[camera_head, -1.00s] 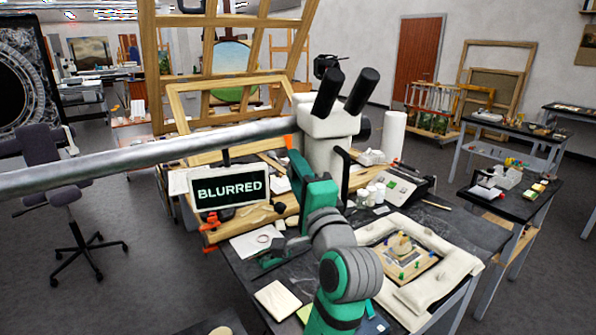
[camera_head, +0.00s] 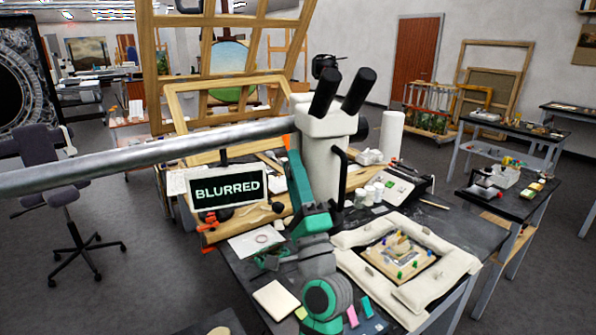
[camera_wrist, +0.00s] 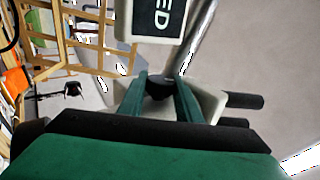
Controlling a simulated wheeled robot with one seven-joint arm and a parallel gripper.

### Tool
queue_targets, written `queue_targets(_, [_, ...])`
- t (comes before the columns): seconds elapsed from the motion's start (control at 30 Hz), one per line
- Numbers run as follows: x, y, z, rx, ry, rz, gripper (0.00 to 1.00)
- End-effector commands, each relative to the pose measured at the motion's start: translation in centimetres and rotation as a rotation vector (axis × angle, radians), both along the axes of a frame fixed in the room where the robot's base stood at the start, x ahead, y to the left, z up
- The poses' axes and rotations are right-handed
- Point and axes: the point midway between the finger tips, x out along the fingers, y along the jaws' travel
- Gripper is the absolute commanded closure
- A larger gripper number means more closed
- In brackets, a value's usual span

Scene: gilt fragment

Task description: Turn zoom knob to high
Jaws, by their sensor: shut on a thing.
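The microscope (camera_head: 326,160) is a white upright body with two black eyepieces, on a long grey metal boom; its body also shows in the wrist view (camera_wrist: 208,103). The dark zoom knob (camera_wrist: 160,89) sits on its side. My green gripper (camera_wrist: 162,84) is shut on the knob, with one finger on each side of it. In the head view my gripper (camera_head: 296,172) is at the microscope's left side, and the knob is hidden there. The knob's markings cannot be read. A white-framed screen (camera_head: 227,202) left of the microscope reads "BLURRED"; part of it shows in the wrist view.
Below the microscope, a framed gilt fragment (camera_head: 402,257) lies among white padded cushions (camera_head: 440,288) on the dark table. Small white jars (camera_head: 368,194) and a control box (camera_head: 400,186) stand to the right. The boom (camera_head: 120,165) crosses the left side.

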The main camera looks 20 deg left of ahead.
Motion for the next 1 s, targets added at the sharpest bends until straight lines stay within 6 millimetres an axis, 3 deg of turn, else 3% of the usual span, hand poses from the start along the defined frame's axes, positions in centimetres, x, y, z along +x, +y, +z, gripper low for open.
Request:
queue_targets(0.73, [-0.3, 0.61, 0.15, 0.03, -0.049, 0.012, 0.91])
queue_targets(0.77, [-0.3, 0.61, 0.15, 0.03, -0.049, 0.012, 0.62])
queue_targets(0.8, [-0.28, 0.58, 0.15, 0.03, -0.049, 0.011, 0.52])
queue_targets(1.0, [-0.15, 0.28, 0.1, 0.032, -0.048, 0.006, 0.51])
